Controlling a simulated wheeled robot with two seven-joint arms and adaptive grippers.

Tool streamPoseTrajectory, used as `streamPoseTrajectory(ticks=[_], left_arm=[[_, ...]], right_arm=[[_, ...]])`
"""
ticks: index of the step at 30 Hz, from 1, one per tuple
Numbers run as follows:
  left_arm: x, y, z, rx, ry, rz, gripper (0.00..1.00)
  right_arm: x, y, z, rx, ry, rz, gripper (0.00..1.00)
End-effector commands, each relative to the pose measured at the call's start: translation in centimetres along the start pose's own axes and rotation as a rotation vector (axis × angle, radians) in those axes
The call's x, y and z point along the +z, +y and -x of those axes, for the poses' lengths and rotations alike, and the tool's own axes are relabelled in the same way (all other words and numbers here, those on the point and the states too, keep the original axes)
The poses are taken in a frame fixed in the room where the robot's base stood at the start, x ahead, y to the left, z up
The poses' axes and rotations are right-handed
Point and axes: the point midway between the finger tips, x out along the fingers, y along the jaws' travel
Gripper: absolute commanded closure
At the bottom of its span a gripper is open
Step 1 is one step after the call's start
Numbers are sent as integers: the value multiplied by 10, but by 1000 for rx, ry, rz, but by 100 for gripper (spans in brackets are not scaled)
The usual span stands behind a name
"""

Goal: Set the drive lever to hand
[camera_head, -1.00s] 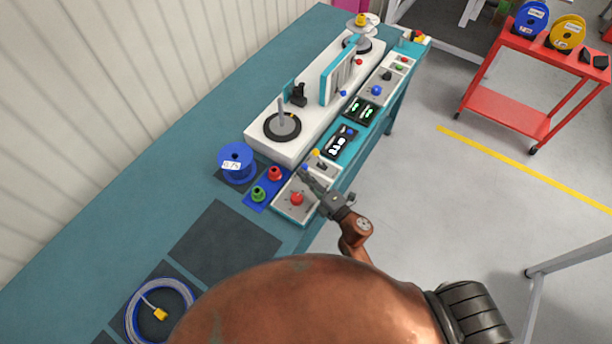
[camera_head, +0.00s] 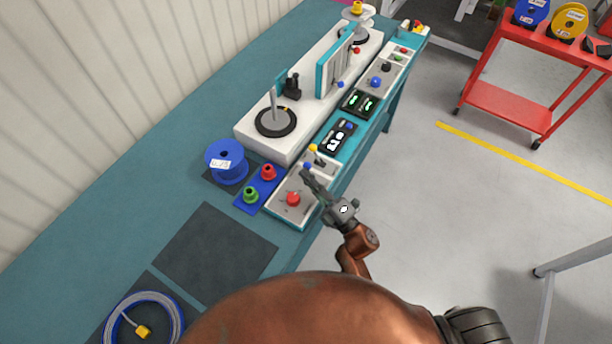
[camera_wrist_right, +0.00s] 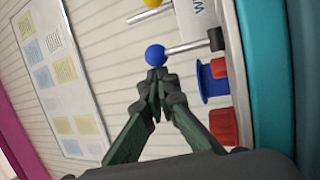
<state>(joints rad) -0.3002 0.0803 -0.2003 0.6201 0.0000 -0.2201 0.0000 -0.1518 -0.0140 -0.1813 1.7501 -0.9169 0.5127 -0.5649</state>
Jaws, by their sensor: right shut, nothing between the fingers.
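A small panel (camera_head: 272,208) on the bench's front edge carries two ball-tipped levers. One lever has a blue ball (camera_head: 306,166) and the other a yellow ball (camera_head: 313,148); I cannot read which is the drive lever. In the right wrist view the blue-ball lever (camera_wrist_right: 155,55) sticks out sideways, with the yellow-ball lever (camera_wrist_right: 152,3) at the top edge. My right gripper (camera_head: 305,174) is shut and empty. In the wrist view its fingertips (camera_wrist_right: 157,76) are right by the blue ball; I cannot tell whether they touch it. My left gripper is not in view.
A red button (camera_head: 293,198) sits on the same panel. Red (camera_head: 268,172) and green (camera_head: 251,194) knobs stand on a blue plate beside it. A blue reel (camera_head: 227,162) and the white winder (camera_head: 245,133) stand behind. Floor in front of the bench is clear.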

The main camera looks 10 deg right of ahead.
Motion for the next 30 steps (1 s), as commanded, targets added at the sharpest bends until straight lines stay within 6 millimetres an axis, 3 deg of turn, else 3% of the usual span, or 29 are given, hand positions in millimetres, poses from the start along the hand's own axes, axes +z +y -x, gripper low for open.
streamPoseTrajectory(ticks=[19, 23, 30], left_arm=[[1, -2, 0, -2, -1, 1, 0], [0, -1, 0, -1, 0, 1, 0], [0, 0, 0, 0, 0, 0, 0]], right_arm=[[5, -1, 19, -5, -4, -1, 100], [6, -1, 37, -6, -5, 0, 100], [6, -1, 88, -8, -8, 0, 100]])
